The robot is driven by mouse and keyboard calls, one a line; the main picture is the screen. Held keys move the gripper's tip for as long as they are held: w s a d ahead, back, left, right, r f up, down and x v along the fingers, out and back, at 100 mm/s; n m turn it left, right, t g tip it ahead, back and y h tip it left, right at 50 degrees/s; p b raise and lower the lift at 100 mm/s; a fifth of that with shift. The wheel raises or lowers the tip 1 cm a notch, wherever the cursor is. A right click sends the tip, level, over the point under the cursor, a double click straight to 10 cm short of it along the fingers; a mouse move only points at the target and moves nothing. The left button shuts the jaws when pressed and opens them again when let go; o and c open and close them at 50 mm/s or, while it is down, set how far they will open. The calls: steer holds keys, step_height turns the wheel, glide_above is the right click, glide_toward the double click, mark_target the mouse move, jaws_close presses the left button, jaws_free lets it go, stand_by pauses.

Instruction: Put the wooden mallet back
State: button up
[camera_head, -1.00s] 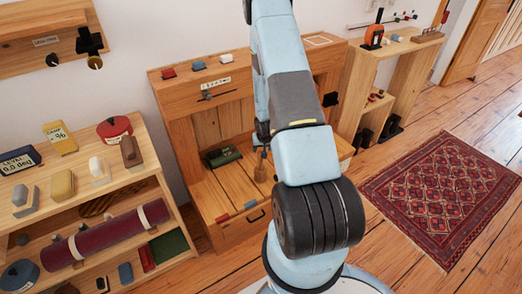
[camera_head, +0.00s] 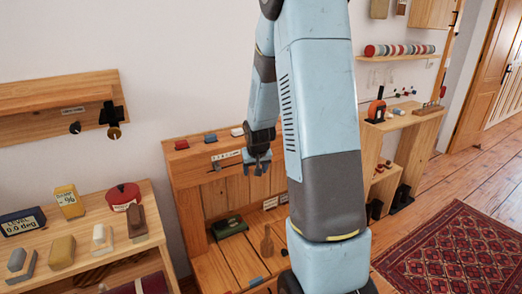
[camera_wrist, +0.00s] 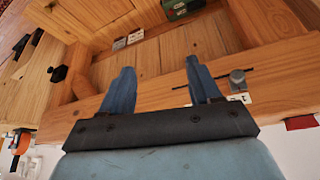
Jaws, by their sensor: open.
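My gripper (camera_head: 257,166) is raised in front of the upper rail of the wooden cabinet. In the wrist view its two blue-grey fingers (camera_wrist: 158,88) are spread with nothing between them. I cannot pick out the mallet for certain in the wrist view.
A green box (camera_head: 229,227) lies in the cabinet, left of the brown shape; it also shows in the wrist view (camera_wrist: 180,8). Small coloured blocks (camera_head: 210,138) sit on the cabinet top. A shelf (camera_head: 150,225) with tools stands left. A red rug (camera_head: 450,255) lies right.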

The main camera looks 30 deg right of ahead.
steer(key=a+f+v, duration=0.1)
steer(key=a+v, duration=0.2)
steer(key=v, duration=0.9)
steer(key=s+a+r+n, duration=0.1)
steer(key=s+a+r, duration=0.2)
steer(key=s+r, duration=0.2)
steer(key=s+a+r+n+y, duration=0.1)
steer(key=s+r, duration=0.4)
steer(key=s, duration=0.6)
steer(key=s+a+r, duration=0.4)
steer(key=s, duration=0.4)
steer(key=shift+s+a+r+n+t, duration=0.35)
steer(key=shift+s+r+n+t, duration=0.05)
